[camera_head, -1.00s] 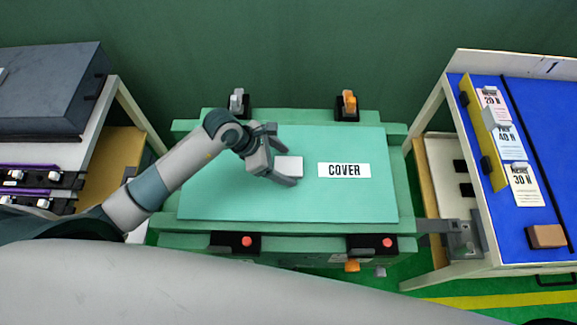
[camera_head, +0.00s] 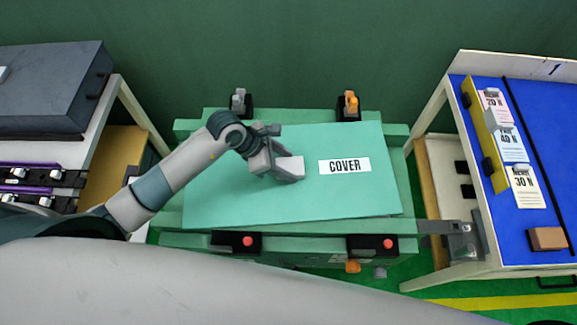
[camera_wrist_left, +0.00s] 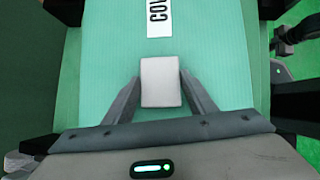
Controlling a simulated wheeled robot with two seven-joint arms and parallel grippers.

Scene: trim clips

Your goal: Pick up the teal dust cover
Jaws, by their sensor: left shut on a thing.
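The teal dust cover (camera_head: 290,205) is a flat sheet with a white COVER label (camera_head: 344,166), lying a little turned over the green fixture in the head view. It also fills much of the left wrist view (camera_wrist_left: 215,75). A pale block-shaped handle (camera_head: 291,165) stands on the cover, left of the label. My left gripper (camera_head: 285,172) is shut on this handle, with one finger on each side of it in the left wrist view (camera_wrist_left: 161,88).
The green fixture (camera_head: 190,126) has clamps with orange and grey levers behind and red-buttoned boxes (camera_head: 236,242) in front. A blue-topped bench (camera_head: 535,120) with cards stands at the right. A bench with a dark case (camera_head: 50,85) and purple-striped rails stands at the left.

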